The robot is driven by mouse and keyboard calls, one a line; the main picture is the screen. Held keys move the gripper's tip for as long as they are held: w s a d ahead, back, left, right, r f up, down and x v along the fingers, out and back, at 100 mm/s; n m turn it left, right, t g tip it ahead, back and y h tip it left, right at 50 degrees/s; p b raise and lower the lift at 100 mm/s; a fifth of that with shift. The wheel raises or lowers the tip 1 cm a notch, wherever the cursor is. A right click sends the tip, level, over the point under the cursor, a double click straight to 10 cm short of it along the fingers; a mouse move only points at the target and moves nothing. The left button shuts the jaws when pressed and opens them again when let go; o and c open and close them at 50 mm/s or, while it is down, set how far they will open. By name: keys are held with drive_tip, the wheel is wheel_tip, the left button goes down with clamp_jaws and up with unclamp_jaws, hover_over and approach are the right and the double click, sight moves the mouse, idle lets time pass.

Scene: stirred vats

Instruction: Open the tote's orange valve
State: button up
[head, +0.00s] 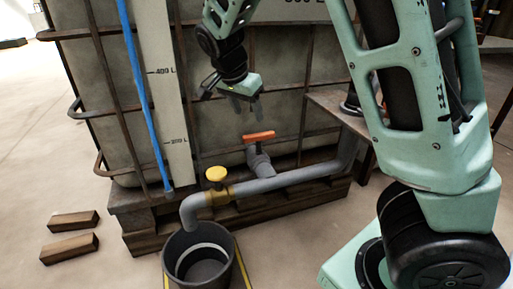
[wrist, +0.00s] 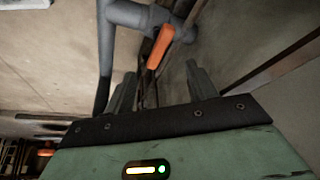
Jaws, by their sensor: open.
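The tote (head: 225,110) is a large pale tank in a rusty metal cage on a wooden pallet. Its orange valve handle (head: 259,136) sits on a grey fitting low on the tote's front, lying roughly level across the picture in the head view. My gripper (head: 246,106) is open and empty, above and slightly left of the handle, apart from it. In the wrist view the orange handle (wrist: 160,47) shows beyond and between the two fingers of my gripper (wrist: 159,82).
A grey pipe (head: 285,181) runs from the fitting past a yellow valve knob (head: 216,174) to a dark bucket (head: 199,264) on the floor. Two wooden blocks (head: 70,248) lie at left. A blue hose (head: 140,95) hangs along the tote's scale.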

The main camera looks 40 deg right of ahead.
sight(256, 135)
drive_tip(key=b+x, duration=0.7)
drive_tip(key=x, duration=0.6)
